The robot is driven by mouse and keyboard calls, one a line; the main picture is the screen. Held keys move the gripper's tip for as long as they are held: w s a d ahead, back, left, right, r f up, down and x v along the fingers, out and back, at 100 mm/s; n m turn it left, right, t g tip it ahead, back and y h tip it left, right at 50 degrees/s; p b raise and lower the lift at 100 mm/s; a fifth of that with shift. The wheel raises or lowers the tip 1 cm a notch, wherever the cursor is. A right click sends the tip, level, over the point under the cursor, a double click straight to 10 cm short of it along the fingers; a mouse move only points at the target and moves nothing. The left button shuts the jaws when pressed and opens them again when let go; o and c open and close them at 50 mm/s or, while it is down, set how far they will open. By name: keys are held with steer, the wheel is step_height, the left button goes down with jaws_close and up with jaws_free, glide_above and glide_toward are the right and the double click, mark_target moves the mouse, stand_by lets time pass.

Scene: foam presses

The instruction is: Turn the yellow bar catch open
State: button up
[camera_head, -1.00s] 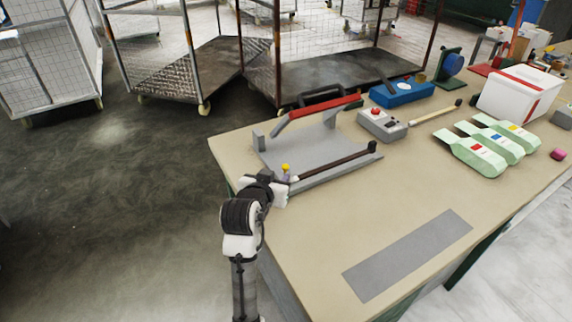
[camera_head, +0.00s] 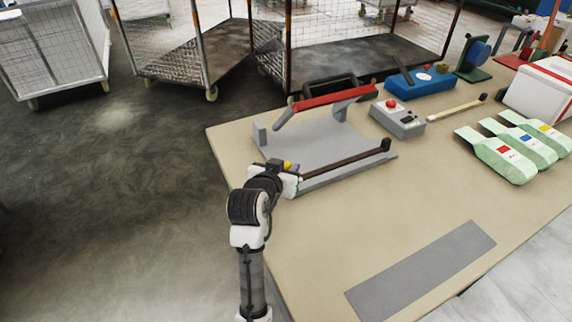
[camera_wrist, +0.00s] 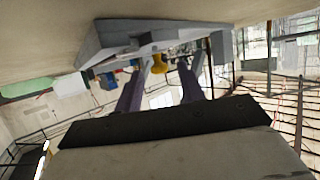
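The yellow catch (camera_head: 288,165) shows as a small yellow spot at the near left end of the dark bar (camera_head: 345,165) on the grey press (camera_head: 300,148). My gripper (camera_head: 290,182) is right at that end of the bar and hides part of the catch. In the wrist view the yellow catch (camera_wrist: 157,65) shows between the two finger tips of my gripper (camera_wrist: 170,68), nearer the left finger. The fingers stand apart, so the gripper is open. I cannot tell whether a finger touches the catch. The press body (camera_wrist: 150,38) is just beyond it.
The press has a raised red-edged arm (camera_head: 330,97) above its base. A grey box with a red button (camera_head: 398,118) and a blue unit (camera_head: 422,82) stand behind it. Green packs (camera_head: 505,158) lie at right. The near tabletop is clear around a grey strip (camera_head: 425,268).

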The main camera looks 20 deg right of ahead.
mark_target(286, 163)
jaws_close()
stand_by(0.3)
